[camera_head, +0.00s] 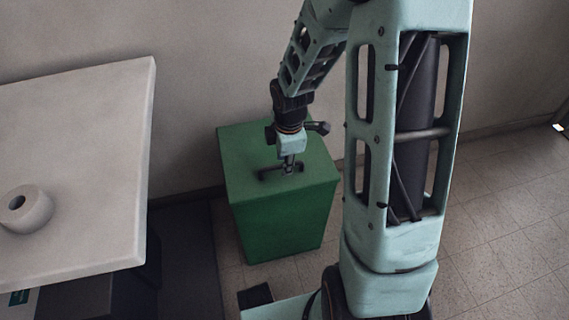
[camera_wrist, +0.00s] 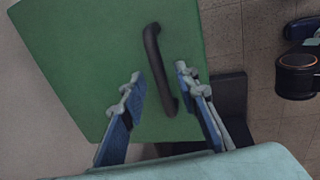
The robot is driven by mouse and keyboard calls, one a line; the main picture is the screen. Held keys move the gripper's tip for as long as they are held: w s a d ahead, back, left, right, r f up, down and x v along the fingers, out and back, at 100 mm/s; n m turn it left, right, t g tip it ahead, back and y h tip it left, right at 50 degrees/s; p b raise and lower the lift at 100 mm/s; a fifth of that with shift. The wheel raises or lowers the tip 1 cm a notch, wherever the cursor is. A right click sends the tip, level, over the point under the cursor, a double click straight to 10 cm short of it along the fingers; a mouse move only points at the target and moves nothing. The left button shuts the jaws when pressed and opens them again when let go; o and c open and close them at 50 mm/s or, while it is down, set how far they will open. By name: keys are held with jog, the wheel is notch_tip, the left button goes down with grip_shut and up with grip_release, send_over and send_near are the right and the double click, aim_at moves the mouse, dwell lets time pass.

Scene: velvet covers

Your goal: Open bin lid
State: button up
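A green bin (camera_head: 281,215) stands on the floor by the wall, with its flat green lid (camera_head: 244,150) shut. A dark bar handle (camera_head: 266,175) runs across the lid top. My gripper (camera_head: 289,169) is above the lid at the handle, pointing down. In the wrist view the lid (camera_wrist: 95,60) fills the left and middle, and the black handle (camera_wrist: 157,62) runs lengthwise. My gripper's two blue fingers (camera_wrist: 160,92) are spread apart, with the handle's lower part between them. I cannot tell whether either finger touches it.
A pale table (camera_head: 80,150) with a white ring-shaped roll (camera_head: 25,209) on it stands to the left of the bin. The wall (camera_head: 190,80) is close behind the bin. Tiled floor (camera_head: 510,210) is open to the right.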

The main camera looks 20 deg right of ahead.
jog(key=shift+f, duration=0.1)
grip_shut()
dwell(0.5)
